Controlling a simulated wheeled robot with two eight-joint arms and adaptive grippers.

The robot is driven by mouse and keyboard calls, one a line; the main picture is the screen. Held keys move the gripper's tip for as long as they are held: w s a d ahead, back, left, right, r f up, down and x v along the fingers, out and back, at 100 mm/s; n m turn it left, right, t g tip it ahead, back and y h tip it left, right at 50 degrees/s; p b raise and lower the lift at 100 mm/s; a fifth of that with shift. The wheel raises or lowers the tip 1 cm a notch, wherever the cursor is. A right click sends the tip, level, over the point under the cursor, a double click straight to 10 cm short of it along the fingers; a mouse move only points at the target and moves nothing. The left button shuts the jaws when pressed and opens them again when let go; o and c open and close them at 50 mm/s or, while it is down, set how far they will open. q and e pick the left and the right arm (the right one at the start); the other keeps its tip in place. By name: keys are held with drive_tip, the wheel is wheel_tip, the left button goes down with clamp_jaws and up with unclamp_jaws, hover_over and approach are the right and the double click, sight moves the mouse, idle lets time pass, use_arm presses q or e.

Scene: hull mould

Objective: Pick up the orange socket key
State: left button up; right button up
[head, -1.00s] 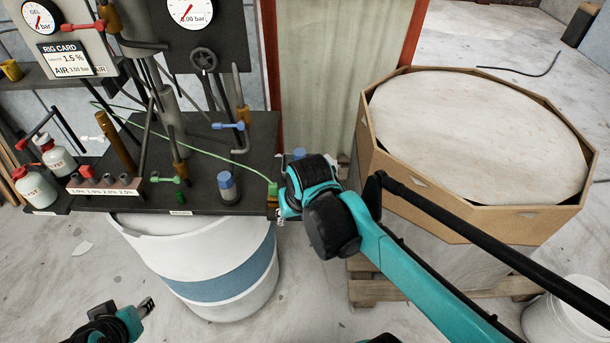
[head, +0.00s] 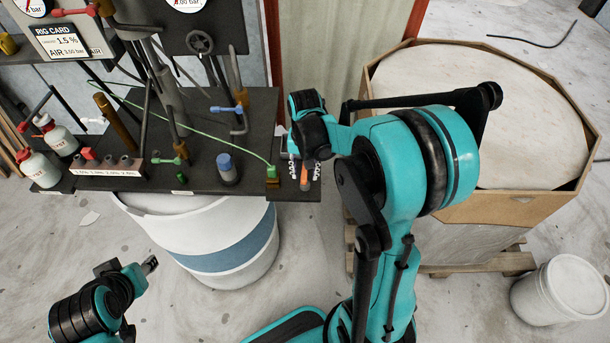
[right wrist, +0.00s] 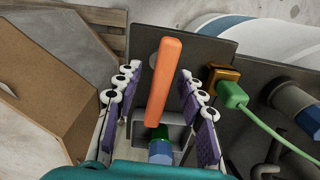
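The orange socket key (head: 304,178) is at the right end of the dark bench board, partly hidden by my right gripper. In the right wrist view, its orange bar (right wrist: 165,85) lies between the two rows of purple-padded fingers, with gaps on both sides. My right gripper (right wrist: 163,105) is open around the bar; in the head view it (head: 304,172) points down at the board's right end. A grey bracket and a blue-and-green part (right wrist: 160,150) show below the bar. My left gripper (head: 150,265) is low at the left, away from the board; its opening is too small to judge.
A green hose ends at a green connector on a brass block (head: 272,176), close beside the orange key. A blue-capped cylinder (head: 227,168), a blue-handled valve and red-capped bottles stand further left. A large octagonal crate (head: 500,212) stands at the right.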

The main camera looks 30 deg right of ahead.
wheel_tip(320, 180, down, 2)
drive_tip(key=shift+f, duration=0.25)
clamp_jaws()
